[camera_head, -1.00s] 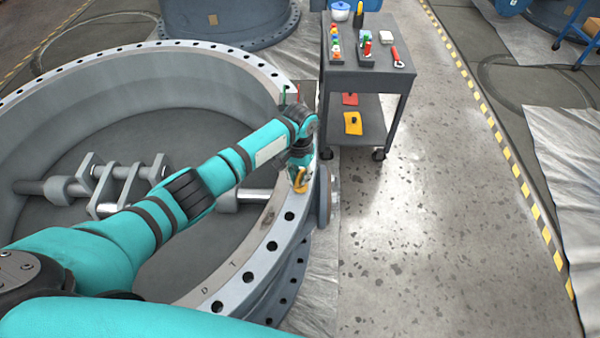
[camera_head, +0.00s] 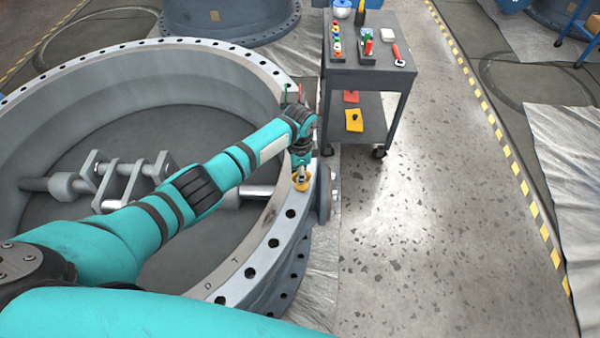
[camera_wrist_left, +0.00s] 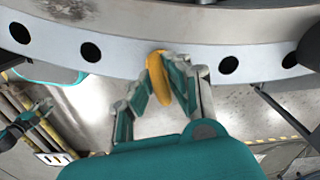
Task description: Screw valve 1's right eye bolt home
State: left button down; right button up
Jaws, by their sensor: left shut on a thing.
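Valve 1 is the large grey ring body (camera_head: 262,235) on the left, its flange pierced by bolt holes. The right eye bolt (camera_head: 301,184) is yellow and sits at the right side of the flange's upper face. My left gripper (camera_head: 301,174) is above it, shut on its eye. In the left wrist view the yellow eye (camera_wrist_left: 159,82) is between the two fingers (camera_wrist_left: 160,88), at a hole position in the rim. The bolt's shank and thread are hidden. A small teal and dark part at the left edge there seems to be my right gripper (camera_wrist_left: 18,130).
A grey cart (camera_head: 370,75) with tools and coloured parts stands just beyond the flange at the back right. Shafts and brackets (camera_head: 125,180) cross the valve's inside. Open floor (camera_head: 420,240) lies to the right, up to a yellow-black stripe.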

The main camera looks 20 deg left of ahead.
pick_arm(q)
jog(key=m, duration=0.6)
jog(key=shift+w, duration=0.2)
jog(key=m+b, duration=0.1)
jog(key=m, duration=0.5)
jog(key=shift+w+m+b, duration=0.1)
jog(key=shift+m+b, duration=0.3)
jog(key=m+b, duration=0.1)
jog(key=m, duration=0.3)
jog(key=shift+d+m, duration=0.1)
jog(key=shift+m, duration=0.2)
jog(key=shift+w+d+m+b, duration=0.1)
jog(key=shift+m+b, duration=0.6)
jog(key=shift+m, duration=1.6)
jog(key=c, duration=1.3)
grip_release()
jog(key=shift+c, duration=0.2)
